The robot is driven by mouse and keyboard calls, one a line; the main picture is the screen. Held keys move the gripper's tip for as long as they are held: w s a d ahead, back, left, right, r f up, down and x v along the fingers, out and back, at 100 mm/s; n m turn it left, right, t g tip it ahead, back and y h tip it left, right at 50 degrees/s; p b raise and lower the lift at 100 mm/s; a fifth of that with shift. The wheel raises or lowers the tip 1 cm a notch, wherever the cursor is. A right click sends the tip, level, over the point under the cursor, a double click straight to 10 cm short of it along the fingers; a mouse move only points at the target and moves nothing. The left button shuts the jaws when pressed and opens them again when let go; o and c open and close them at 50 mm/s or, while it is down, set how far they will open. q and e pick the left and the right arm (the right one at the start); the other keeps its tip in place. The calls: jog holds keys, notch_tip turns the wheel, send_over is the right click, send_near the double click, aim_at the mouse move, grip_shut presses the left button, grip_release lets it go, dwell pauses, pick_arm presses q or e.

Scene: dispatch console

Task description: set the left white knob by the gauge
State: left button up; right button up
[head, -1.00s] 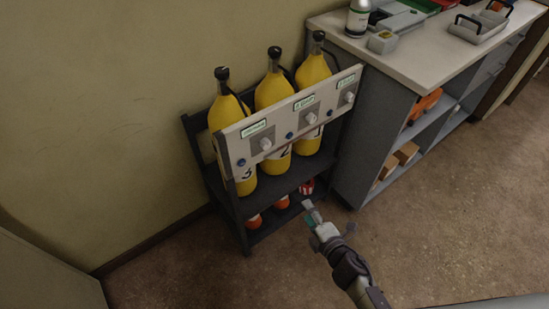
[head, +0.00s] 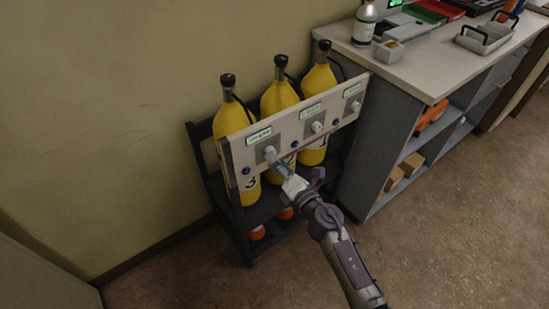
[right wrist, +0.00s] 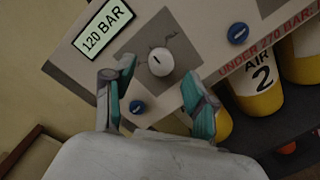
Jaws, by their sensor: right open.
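The left white knob (right wrist: 160,61) sits on a grey square plate on the panel, with a short dark mark on its face. It also shows in the head view (head: 270,152), partly covered by my gripper. Its gauge (right wrist: 104,28) is a pale green display above it and reads 120 BAR; in the head view (head: 259,135) it is too small to read. My right gripper (right wrist: 155,97) is open, its teal-padded fingers on either side just short of the knob, apart from it. It reaches the panel from the front right in the head view (head: 281,167). My left gripper is out of view.
The white panel (head: 291,130) carries two more white knobs with gauges to the right, and blue buttons (right wrist: 138,107). Red lettering reads "UNDER 270 BAR". Yellow cylinders (head: 278,97) stand behind it in a dark rack. A grey counter (head: 430,72) stands close at the right.

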jog(key=shift+x, duration=1.1)
grip_shut()
